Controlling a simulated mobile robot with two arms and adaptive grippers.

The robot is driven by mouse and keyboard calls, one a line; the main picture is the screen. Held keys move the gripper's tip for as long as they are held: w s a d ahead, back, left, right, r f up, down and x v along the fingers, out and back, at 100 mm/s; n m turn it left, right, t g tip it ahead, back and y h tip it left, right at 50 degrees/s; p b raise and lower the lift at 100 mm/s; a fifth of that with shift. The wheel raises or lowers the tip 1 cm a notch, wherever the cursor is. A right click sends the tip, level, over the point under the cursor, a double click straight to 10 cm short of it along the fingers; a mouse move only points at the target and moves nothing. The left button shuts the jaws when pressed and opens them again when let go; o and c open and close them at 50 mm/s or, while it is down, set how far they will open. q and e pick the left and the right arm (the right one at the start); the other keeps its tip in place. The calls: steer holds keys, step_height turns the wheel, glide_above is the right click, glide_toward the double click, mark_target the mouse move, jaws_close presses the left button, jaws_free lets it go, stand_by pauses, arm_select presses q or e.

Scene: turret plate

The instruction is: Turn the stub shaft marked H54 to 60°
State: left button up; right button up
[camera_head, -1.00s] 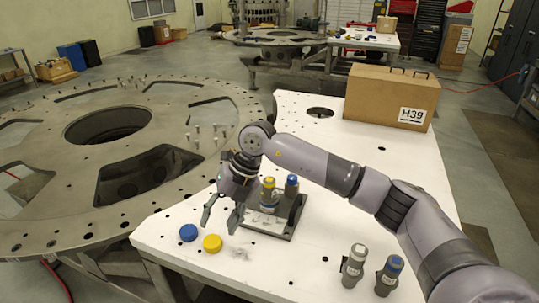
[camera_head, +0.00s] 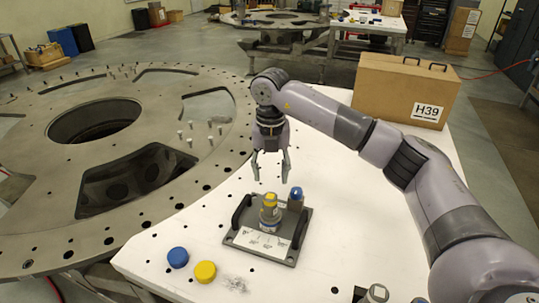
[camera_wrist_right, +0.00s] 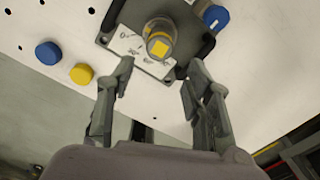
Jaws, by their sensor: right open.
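A grey stub shaft with a square yellow top (camera_head: 269,200) stands upright on a dark fixture plate (camera_head: 295,235) with two black handles and a white angle-marked label (camera_head: 262,241). The yellow top also shows in the right wrist view (camera_wrist_right: 159,45). A blue-topped grey part (camera_head: 296,198) stands just behind it to the right. No H54 mark is readable. My right gripper (camera_head: 272,178) is open and empty, pointing down, with its fingertips apart from the shaft. In the wrist view, its fingers (camera_wrist_right: 158,76) straddle a space just below the yellow top. My left gripper is not in view.
A blue cap (camera_head: 178,257) and a yellow cap (camera_head: 205,271) lie on the white table (camera_head: 360,210). A brown H39 case (camera_head: 405,90) stands at the back right. More grey parts (camera_head: 377,293) stand at the front edge. The large turret plate (camera_head: 40,210) is at the left.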

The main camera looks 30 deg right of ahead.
mark_target(271, 196)
steer(key=shift+w+d+f, duration=0.1)
steer(key=shift+w+d, duration=0.1)
steer(key=shift+w, duration=0.25)
steer(key=shift+s+a+f, duration=0.1)
steer(key=shift+s, duration=0.1)
steer(key=shift+s+a+f+b, duration=0.25)
steer(key=shift+s+f+b, duration=0.35)
steer(key=shift+b, duration=0.2)
steer(key=shift+w+d+f+b, duration=0.1)
steer(key=shift+w+f+b, duration=0.15)
steer(key=shift+f, duration=0.3)
steer(key=shift+w+d+f+b, duration=0.1)
steer(key=shift+f+b, duration=0.15)
steer(key=shift+f, duration=0.25)
step_height(271, 196, down, 3)
steer(key=shift+a+f+b, duration=0.1)
steer(key=shift+f+b, duration=0.05)
steer(key=shift+b, duration=1)
steer(key=shift+f, duration=0.35)
steer(key=shift+f+b, duration=0.45)
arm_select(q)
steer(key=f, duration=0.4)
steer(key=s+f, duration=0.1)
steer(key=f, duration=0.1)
